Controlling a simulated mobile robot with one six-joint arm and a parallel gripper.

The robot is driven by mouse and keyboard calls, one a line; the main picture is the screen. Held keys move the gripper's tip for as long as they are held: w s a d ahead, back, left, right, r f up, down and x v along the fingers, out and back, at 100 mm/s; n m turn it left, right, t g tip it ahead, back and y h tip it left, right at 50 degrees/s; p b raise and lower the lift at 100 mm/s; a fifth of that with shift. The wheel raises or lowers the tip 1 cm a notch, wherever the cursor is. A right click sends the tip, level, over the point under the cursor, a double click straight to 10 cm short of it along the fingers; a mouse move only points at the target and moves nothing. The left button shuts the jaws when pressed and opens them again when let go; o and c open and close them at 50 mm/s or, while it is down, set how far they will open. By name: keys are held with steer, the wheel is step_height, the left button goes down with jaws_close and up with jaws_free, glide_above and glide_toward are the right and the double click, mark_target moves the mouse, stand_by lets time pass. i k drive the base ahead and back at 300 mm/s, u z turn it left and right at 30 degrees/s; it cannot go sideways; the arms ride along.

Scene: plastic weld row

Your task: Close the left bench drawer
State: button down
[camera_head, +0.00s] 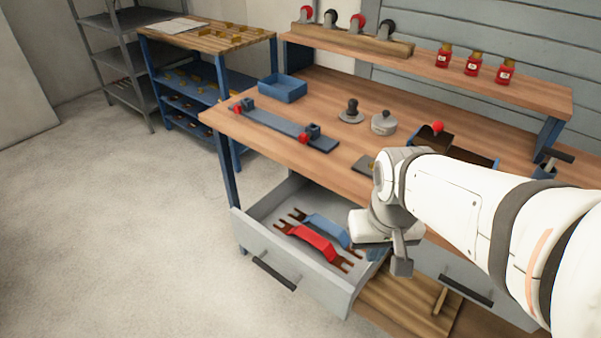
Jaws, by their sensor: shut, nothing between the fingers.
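The left bench drawer (292,267) is a grey drawer under the wooden bench and stands pulled well out. Its dark bar handle (274,274) is on the front face. A red tool (313,242) and a blue tool (327,229), both with dark forked ends, lie inside it. My gripper (402,266) is shut and empty, at the right side of the drawer, pointing down. The arm and gripper hide part of the drawer's right side. I cannot tell whether the gripper touches the drawer.
The bench top (300,158) holds a blue tray (283,88), a grey rail with red knobs (285,130) and several small parts. A second drawer (470,285) is at the right. A wooden board (405,308) lies below. Floor at the left is clear.

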mark_target(292, 261)
steer(key=z, duration=0.05)
steer(key=k, duration=1.5)
steer(key=u, duration=0.4)
steer(key=i, duration=1)
steer(key=u, duration=0.05)
